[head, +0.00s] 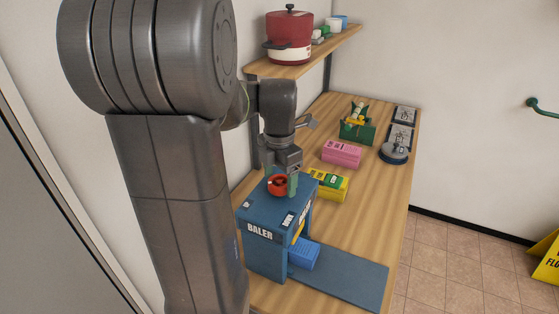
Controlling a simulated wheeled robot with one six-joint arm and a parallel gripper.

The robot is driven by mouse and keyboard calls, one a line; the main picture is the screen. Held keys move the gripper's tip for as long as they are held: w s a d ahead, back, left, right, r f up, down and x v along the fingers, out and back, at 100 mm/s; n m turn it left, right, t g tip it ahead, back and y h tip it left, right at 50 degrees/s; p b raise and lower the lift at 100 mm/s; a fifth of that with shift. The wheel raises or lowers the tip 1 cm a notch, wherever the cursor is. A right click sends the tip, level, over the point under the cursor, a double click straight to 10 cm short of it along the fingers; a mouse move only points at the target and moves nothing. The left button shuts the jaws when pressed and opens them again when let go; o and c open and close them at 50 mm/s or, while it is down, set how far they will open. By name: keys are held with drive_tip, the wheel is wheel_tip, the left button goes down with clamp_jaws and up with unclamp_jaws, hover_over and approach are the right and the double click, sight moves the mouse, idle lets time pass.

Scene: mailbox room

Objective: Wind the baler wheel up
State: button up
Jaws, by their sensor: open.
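The blue baler (263,236) stands on the near part of the wooden bench, with "BALER" in white on its front. A small red wheel (276,186) sits on its top. My gripper (284,186) points down over the top of the baler, right at the wheel. Its greenish fingers are on or beside the wheel and partly cover it; I cannot tell whether they touch it. The jaws look open. A blue block (303,254) is in the baler's opening on the right side, on a flat blue plate (345,281).
A yellow box (329,191) stands close behind the baler. A pink box (342,154), a green crate (357,131) and grey devices (394,152) are farther back. A shelf (310,58) with a red pot (289,38) hangs above.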

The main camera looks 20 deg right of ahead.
sight(279, 181)
wheel_tip(279, 181, up, 13)
drive_tip(key=b, duration=0.1)
drive_tip(key=shift+r, duration=0.15)
idle(0.5)
wheel_tip(279, 181, down, 14)
drive_tip(key=shift+r+p, duration=0.1)
drive_tip(key=shift+p, duration=0.45)
